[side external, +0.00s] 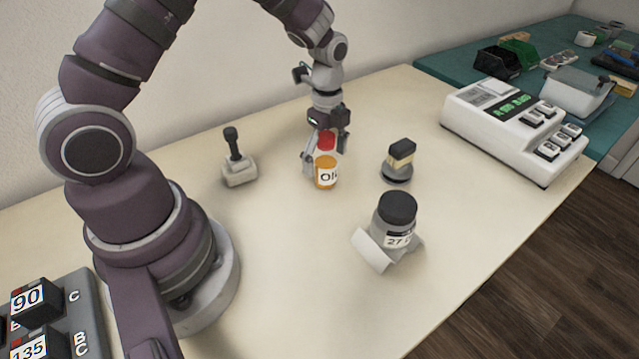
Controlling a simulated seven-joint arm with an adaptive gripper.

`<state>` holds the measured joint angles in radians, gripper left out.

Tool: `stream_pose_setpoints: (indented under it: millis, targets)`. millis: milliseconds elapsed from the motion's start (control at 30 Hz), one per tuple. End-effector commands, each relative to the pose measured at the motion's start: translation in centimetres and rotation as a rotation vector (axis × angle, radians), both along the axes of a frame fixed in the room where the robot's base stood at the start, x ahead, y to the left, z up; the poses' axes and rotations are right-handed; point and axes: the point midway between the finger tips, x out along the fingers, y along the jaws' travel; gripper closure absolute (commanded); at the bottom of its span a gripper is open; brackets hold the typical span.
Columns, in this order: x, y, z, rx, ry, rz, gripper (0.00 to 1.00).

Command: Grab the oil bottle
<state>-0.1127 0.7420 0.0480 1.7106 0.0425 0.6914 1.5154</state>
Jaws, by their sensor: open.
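The oil bottle (326,174) is a small orange bottle with a red cap and a white label with dark letters. It stands upright on the cream table (290,270), near the middle of the side external view. My gripper (325,158) points down at the bottle, with one finger to the left of it and the other to the right and behind. The jaws are open. The bottle hides part of the gripper, and I cannot tell whether a finger touches it.
A joystick-like tool (237,166) stands left of the bottle. A black-and-tan block on a round base (398,163) stands to the right. A dark-lidded jar (396,222) on a white holder is nearer the front. A white keyed machine (515,130) sits far right.

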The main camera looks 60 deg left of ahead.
Motion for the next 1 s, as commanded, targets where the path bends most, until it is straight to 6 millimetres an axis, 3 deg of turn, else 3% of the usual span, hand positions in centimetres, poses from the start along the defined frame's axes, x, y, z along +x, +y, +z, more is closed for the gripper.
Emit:
stream_pose_setpoints:
  millis: [100,333,867,1000]
  targets:
    - [0.0,0.0,-1.6,0.000,0.002,0.000,0.26]
    - [0.0,0.0,-1.9,0.000,-0.002,0.001,0.26]
    - [0.0,0.0,-1.8,0.000,-0.001,0.001,0.93]
    - [0.0,0.0,-1.8,0.000,-0.002,0.001,0.95]
